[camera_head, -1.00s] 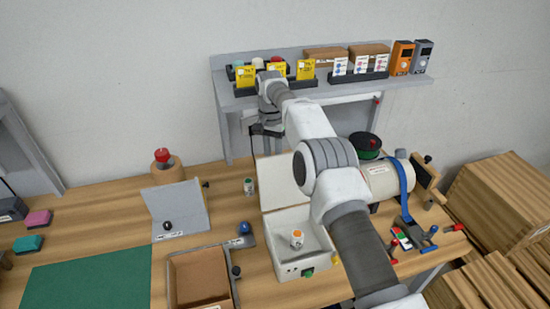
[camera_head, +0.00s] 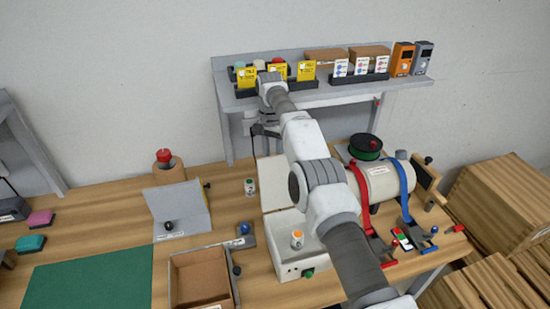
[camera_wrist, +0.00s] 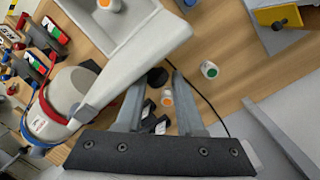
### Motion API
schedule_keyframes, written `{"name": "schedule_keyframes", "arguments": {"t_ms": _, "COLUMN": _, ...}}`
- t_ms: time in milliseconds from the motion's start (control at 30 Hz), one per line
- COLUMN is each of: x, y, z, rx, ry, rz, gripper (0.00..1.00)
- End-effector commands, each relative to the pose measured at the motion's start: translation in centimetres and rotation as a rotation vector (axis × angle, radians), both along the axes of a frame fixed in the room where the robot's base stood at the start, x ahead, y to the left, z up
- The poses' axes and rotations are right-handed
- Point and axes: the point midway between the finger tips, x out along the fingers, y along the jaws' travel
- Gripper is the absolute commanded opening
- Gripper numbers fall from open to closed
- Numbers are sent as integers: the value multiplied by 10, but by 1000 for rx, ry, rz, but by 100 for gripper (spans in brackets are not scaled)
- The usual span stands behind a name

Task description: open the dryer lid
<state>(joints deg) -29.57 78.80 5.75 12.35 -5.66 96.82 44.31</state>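A white box (camera_head: 288,262) with a green button on its front stands on the bench, and I take it for the dryer. Its pale lid (camera_head: 272,190) is raised and stands up at the back, partly hidden by my arm. An orange-capped bottle (camera_head: 297,238) is inside the box. In the wrist view the lid (camera_wrist: 150,65) shows as a slanting pale slab beside the open box (camera_wrist: 125,40). My gripper (camera_wrist: 163,82) is open and empty, behind the lid and apart from it. In the head view the gripper is small and its fingers are hard to make out.
A pale cylinder (camera_head: 390,181) with red and blue straps lies right of the box. A shelf (camera_head: 330,92) with cards and boxes is close behind my gripper. A grey flap (camera_head: 182,208) and an open brown tray (camera_head: 202,278) are at left. Small bottles (camera_wrist: 209,70) stand near my gripper.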

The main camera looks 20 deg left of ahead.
Motion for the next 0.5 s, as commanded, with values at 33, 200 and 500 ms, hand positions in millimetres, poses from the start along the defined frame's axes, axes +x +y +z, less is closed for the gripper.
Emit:
{"name": "schedule_keyframes", "arguments": {"t_ms": 33, "x": -1, "y": 7, "z": -3, "rx": 12, "ry": -4, "rz": 8, "gripper": 39}}
{"name": "schedule_keyframes", "arguments": {"t_ms": 200, "x": -1, "y": 5, "z": -4, "rx": 9, "ry": -3, "rz": 5, "gripper": 62}}
{"name": "schedule_keyframes", "arguments": {"t_ms": 500, "x": 1, "y": 2, "z": -2, "rx": 4, "ry": -5, "rz": 3, "gripper": 62}}
